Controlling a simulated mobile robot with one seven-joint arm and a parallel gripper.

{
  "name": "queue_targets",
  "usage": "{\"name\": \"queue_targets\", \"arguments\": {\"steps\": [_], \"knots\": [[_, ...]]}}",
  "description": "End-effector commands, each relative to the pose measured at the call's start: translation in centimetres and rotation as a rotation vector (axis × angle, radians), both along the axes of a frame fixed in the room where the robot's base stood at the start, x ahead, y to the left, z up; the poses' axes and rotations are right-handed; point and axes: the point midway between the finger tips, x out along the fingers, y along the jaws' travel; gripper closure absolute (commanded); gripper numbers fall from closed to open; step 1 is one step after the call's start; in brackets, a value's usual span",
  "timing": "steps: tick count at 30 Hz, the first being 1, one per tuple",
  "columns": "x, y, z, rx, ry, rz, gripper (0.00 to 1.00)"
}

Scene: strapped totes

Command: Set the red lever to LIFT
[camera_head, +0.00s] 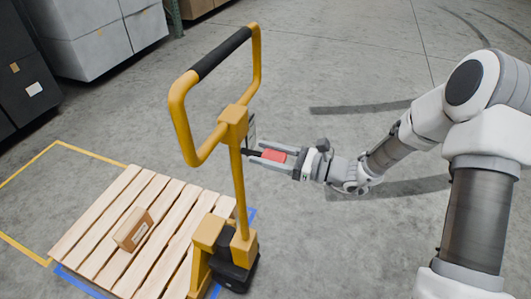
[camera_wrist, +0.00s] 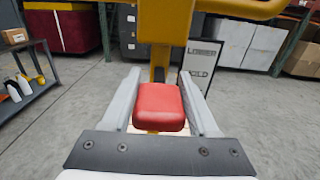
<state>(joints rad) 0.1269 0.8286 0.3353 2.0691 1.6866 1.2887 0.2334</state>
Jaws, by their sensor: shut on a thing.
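The red lever knob (camera_head: 273,155) sits on a short black rod at the post of the yellow pallet jack (camera_head: 240,190). My gripper (camera_head: 256,153) reaches in from the right and is shut on the red knob, one finger on each side. In the wrist view the red knob (camera_wrist: 158,105) lies between the grey fingers, below the yellow post. A white label plate (camera_wrist: 200,68) behind the right finger reads LOWER, with a partly covered word ending in OLD below it. No LIFT mark shows. I cannot tell which mark the lever points at.
A wooden pallet (camera_head: 105,205) carrying a small cardboard box (camera_head: 133,230) lies at the jack's left. The jack's looped handle (camera_head: 178,110) rises above my gripper. Grey bins (camera_head: 95,40) stand at the back left. Open floor lies behind the jack.

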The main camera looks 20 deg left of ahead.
Motion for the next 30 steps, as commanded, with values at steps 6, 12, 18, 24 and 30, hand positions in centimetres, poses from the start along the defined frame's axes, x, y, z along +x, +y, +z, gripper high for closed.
{"name": "queue_targets", "arguments": {"steps": [6,12,18,24,30], "knots": [[0.0,0.0,-0.2,0.009,0.000,0.000,1.00],[0.0,-0.1,-1.6,0.133,-0.004,-0.001,1.00],[0.0,-0.1,-2.3,0.302,-0.019,0.000,1.00],[0.0,0.1,-2.6,0.417,-0.030,0.000,1.00],[0.0,0.1,-2.6,0.452,-0.035,0.000,1.00]]}}
